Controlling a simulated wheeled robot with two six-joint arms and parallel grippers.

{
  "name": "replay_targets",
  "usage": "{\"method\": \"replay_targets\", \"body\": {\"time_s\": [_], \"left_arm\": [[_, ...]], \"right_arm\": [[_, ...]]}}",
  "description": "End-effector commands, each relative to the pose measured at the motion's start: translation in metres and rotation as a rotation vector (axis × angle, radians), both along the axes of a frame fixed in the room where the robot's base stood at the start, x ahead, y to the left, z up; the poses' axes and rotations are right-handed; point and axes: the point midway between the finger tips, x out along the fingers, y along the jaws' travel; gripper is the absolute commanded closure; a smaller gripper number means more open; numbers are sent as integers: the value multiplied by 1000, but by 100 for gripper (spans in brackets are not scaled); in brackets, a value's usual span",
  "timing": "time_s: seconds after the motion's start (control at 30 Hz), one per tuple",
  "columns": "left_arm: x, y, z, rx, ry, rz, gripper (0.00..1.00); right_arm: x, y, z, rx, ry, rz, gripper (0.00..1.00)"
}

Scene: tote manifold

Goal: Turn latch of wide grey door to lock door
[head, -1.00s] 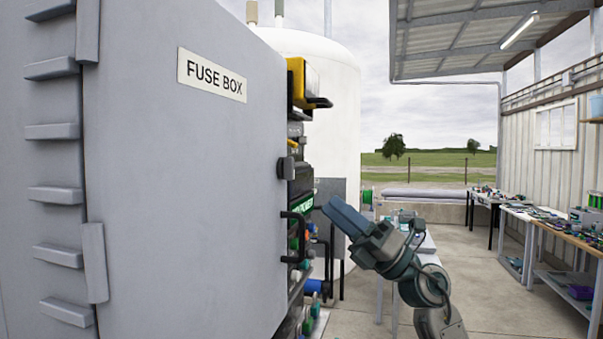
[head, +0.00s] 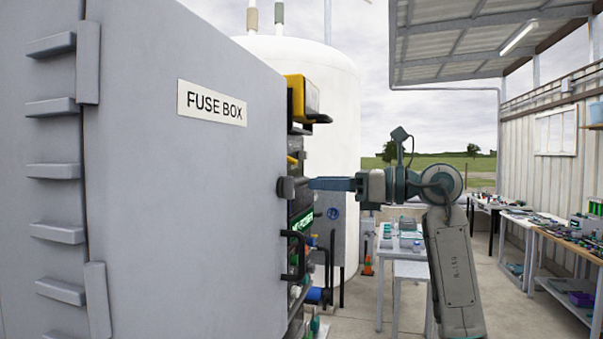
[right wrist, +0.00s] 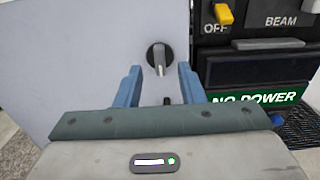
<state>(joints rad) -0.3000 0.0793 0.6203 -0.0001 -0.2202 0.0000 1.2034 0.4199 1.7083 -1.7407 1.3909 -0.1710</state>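The wide grey door (head: 190,170) carries a FUSE BOX label and fills the left of the head view; it is the pale panel (right wrist: 75,75) in the right wrist view. Its latch (head: 286,188) sits near the door's right edge. In the right wrist view the latch (right wrist: 158,55) is a dark round base with a grey handle, roughly upright. My right gripper (head: 315,184) is level with the latch, its blue fingers pointing at it. The fingers (right wrist: 159,70) are apart on either side of the handle's lower end; contact is not clear. My left gripper is out of view.
Beside the door's edge is a dark equipment panel with a yellow switch (right wrist: 224,13) and a NO POWER sign (right wrist: 255,97). A black handle (head: 293,255) juts out below the latch.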

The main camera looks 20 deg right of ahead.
Motion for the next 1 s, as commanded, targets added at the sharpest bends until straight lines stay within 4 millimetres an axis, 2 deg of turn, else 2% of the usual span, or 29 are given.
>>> {"method": "replay_targets", "body": {"time_s": [0.03,0.3,0.67,0.87,1.0], "left_arm": [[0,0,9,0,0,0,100],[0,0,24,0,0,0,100],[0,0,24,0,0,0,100],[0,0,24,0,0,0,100],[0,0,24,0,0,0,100]], "right_arm": [[5,9,5,3,2,4,65],[25,37,2,3,1,2,65],[28,42,0,1,0,0,65],[28,41,0,1,0,0,100],[28,41,0,1,-1,1,100]]}}
